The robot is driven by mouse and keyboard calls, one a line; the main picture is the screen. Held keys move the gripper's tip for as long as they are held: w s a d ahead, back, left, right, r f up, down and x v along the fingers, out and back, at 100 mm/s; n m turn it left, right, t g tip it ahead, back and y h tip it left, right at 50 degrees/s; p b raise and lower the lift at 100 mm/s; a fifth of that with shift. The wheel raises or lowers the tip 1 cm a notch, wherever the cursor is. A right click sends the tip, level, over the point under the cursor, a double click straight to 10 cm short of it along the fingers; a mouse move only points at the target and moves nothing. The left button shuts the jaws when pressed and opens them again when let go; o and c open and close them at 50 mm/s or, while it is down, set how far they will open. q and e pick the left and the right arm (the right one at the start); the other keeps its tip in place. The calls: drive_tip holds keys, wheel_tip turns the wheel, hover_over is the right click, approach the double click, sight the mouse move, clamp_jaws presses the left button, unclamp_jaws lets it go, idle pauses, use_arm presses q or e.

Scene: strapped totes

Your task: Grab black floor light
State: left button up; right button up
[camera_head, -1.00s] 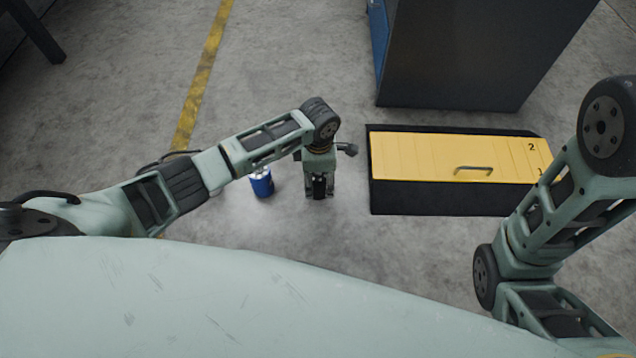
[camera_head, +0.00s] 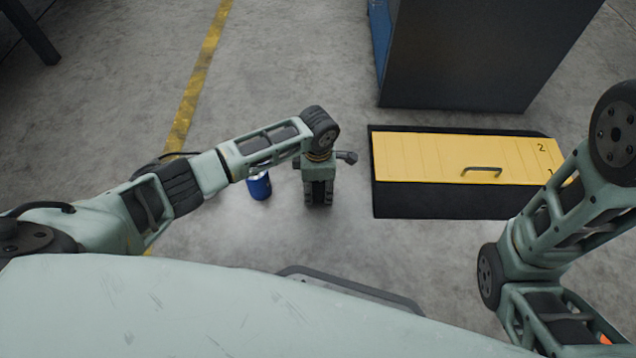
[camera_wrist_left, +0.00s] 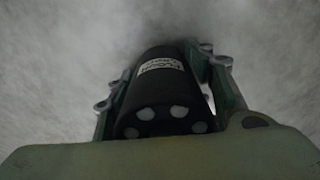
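The black floor light is a short black cylinder with a white label and pale round spots on its end. It shows in the left wrist view (camera_wrist_left: 165,95), between the fingers of my left gripper (camera_wrist_left: 168,85). The fingers lie close along both its sides, shut on it. In the head view my left gripper (camera_head: 318,195) points down over the floor, left of the yellow-lidded box, and mostly hides the light. My right arm shows at the right, but its gripper is out of view.
A blue can (camera_head: 259,187) stands on the floor just left of my left gripper. A black box with a yellow lid and handle (camera_head: 430,158) lies to the right. A dark cabinet (camera_head: 470,50) stands behind it.

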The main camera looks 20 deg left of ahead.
use_arm(q)
clamp_jaws()
drive_tip(key=shift+r, duration=0.1)
idle(0.3)
